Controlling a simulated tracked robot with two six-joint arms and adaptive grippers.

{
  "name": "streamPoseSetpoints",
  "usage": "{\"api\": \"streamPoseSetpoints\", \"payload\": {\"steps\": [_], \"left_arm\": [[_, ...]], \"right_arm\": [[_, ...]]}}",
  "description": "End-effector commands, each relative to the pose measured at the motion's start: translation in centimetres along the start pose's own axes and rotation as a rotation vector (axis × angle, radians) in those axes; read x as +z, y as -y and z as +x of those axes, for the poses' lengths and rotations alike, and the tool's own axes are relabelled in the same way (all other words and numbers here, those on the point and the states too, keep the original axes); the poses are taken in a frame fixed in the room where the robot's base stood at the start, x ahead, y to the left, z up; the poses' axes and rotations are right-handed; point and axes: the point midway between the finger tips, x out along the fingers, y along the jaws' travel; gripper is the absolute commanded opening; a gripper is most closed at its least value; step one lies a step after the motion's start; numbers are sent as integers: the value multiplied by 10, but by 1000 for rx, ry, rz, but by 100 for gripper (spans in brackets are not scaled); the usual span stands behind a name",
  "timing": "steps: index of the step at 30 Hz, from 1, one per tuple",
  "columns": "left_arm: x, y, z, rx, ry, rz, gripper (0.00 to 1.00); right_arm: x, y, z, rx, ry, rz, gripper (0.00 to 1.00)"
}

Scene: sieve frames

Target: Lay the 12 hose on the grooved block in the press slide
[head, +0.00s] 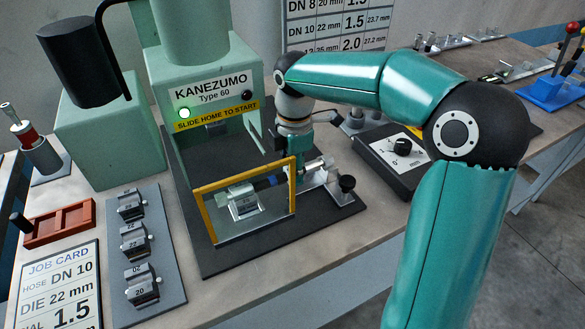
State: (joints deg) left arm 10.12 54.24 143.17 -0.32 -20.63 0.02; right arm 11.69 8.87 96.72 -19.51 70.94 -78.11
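The press slide is a yellow-edged frame (207,216) with a clear pane on the dark press bed. Behind the pane sits a grey grooved block (246,207). My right gripper (301,168) points down over the right part of the hose, beside the slide's right post. The frame and hose partly hide its fingers, so its grip is unclear. My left gripper is out of view.
The green KANEZUMO press (205,125) rises behind the slide, with a lit green lamp. A rack (175,290) of several grey dies, a red tray (60,226) and a job card (58,290) are at left. A dial box (395,160) stands at right.

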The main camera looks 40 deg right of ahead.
Motion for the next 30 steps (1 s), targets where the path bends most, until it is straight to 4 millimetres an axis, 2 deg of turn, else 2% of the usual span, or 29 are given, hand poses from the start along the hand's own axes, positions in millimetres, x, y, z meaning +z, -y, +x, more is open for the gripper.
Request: {"api": "streamPoseSetpoints", "payload": {"steps": [5, 6, 10, 22, 26, 30], "left_arm": [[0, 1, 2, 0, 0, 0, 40], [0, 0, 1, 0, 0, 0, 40], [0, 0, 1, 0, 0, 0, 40], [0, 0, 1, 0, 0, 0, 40], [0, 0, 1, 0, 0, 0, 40], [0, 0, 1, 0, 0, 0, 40]], "right_arm": [[0, 0, 3, 1, 0, 1, 0], [0, 0, 2, 1, 0, 1, 40], [0, 0, 2, 1, 0, 1, 61], [0, 0, -1, 1, 0, 0, 62], [0, -1, -15, 4, -1, 1, 62], [0, -2, -40, 6, -1, 0, 62]]}}
